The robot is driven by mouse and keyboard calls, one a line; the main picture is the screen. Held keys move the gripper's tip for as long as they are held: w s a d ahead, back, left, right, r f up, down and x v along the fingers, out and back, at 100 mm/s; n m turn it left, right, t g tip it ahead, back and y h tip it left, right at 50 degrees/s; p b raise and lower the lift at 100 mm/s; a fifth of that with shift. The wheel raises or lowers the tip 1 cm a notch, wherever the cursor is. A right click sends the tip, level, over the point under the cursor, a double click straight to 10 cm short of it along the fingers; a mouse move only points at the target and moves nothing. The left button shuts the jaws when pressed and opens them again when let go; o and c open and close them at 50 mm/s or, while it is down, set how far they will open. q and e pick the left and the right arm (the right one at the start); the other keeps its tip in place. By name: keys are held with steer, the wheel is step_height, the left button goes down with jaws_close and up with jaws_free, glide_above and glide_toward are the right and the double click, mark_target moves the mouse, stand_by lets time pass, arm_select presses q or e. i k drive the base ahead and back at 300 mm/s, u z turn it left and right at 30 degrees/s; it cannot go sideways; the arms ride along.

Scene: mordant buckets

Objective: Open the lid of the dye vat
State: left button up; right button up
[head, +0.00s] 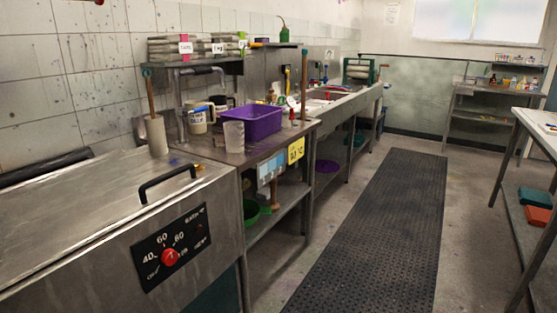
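The dye vat (190,225) is a steel box at the lower left, cut off by the left and bottom picture edges. Its flat steel lid (85,208) looks closed. A black bar handle (167,182) stands on the lid near its right end. The vat's front carries a black control panel with a red knob (170,257). Neither of my grippers shows in the head view.
A black ribbed mat (375,230) covers the clear aisle floor. A table (540,128) stands at the right edge.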

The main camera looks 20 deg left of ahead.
mark_target(50, 208)
steer(key=z, duration=0.25)
steer(key=i, duration=2.3)
steer(key=u, duration=3.2)
